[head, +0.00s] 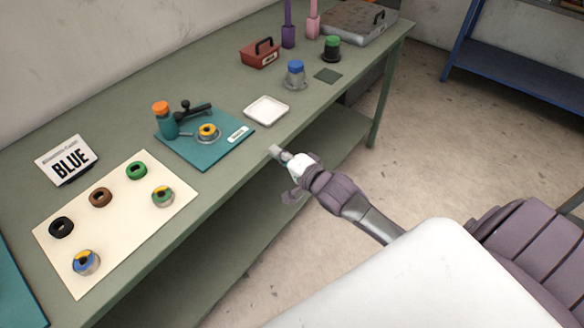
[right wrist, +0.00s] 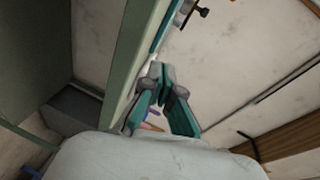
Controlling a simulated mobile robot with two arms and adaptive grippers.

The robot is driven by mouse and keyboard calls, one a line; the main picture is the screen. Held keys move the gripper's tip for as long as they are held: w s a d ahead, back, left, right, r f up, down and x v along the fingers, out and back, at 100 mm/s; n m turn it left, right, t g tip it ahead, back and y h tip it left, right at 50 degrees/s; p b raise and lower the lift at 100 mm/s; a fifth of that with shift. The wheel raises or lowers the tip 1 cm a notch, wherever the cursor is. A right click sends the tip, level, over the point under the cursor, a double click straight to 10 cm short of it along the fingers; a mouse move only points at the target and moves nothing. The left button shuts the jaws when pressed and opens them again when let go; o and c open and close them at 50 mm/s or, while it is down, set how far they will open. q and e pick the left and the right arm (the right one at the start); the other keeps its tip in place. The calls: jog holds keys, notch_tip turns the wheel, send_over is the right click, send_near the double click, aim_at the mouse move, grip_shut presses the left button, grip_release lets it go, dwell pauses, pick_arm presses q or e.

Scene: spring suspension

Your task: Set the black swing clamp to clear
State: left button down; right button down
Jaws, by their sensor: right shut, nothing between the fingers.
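The black swing clamp (head: 198,112) stands on a teal base plate (head: 180,150), beside an orange-topped teal post (head: 164,122). Its dark arm points to the right, behind a ring part with a yellow top (head: 207,131). I cannot tell how the arm sits over that part. My right gripper (head: 276,151) is at the table's front edge, to the right of the plate and apart from the clamp. Its fingers (right wrist: 161,72) are shut and empty in the right wrist view. A dark knobbed piece shows at the top there, perhaps the clamp. My left gripper is not in view.
A white tray (head: 266,111) lies right of the plate. A cream mat (head: 120,245) with several rings and a BLUE sign (head: 67,160) are at the left. A red box (head: 260,54) and blue-topped pot (head: 295,75) stand farther back. A shelf (head: 300,165) lies below the tabletop.

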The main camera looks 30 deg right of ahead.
jog(key=f, duration=0.3)
jog(key=shift+s+d+g, duration=0.3)
jog(key=shift+s, duration=0.1)
jog(key=shift+w, duration=0.1)
